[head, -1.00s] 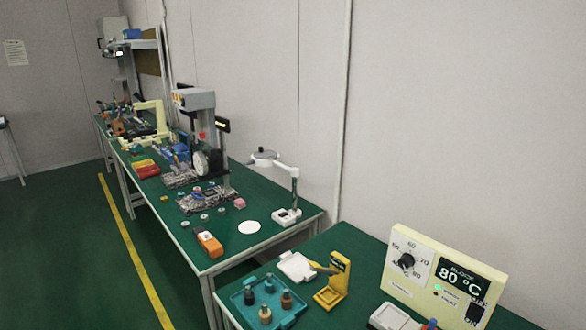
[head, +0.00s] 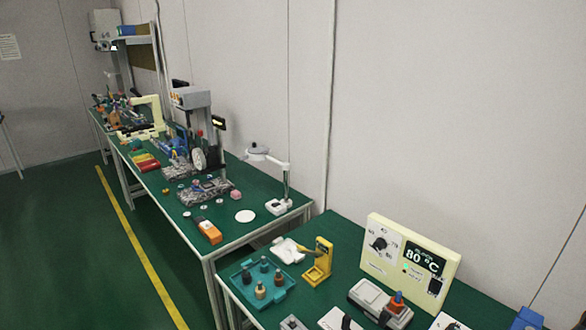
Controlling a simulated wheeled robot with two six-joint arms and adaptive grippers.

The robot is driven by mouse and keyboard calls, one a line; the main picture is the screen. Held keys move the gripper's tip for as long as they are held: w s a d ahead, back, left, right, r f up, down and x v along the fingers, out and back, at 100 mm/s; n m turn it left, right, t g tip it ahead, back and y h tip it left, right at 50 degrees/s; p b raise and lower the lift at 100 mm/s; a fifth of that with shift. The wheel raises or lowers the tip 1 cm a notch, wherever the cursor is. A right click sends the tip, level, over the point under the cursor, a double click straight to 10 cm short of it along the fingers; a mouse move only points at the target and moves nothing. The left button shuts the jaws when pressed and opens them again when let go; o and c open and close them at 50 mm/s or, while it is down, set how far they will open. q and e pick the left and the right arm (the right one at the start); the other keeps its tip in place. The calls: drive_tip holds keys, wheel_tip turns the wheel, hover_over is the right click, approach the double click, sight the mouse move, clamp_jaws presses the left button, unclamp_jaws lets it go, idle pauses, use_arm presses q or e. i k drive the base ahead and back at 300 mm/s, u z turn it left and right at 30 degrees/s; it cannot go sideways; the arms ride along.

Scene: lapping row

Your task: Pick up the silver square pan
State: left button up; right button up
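I cannot pick out a silver square pan with certainty. A small grey, squarish item (head: 293,322) is cut off by the bottom edge of the head view, on the near green bench, and too little of it shows to name it. A pale squarish tray (head: 287,250) lies farther back on the same bench, beside a yellow stand. Neither of my grippers is in view.
The near bench (head: 345,232) holds a teal tray (head: 245,277) with several bottles, a yellow stand (head: 318,262), a temperature panel (head: 413,255) reading 80 °C and a grey device (head: 370,292). A farther bench carries a magnifier lamp (head: 285,185) and machines. Green floor at left is open.

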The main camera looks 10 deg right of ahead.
sight(387, 313)
drive_tip(key=k, duration=1.15)
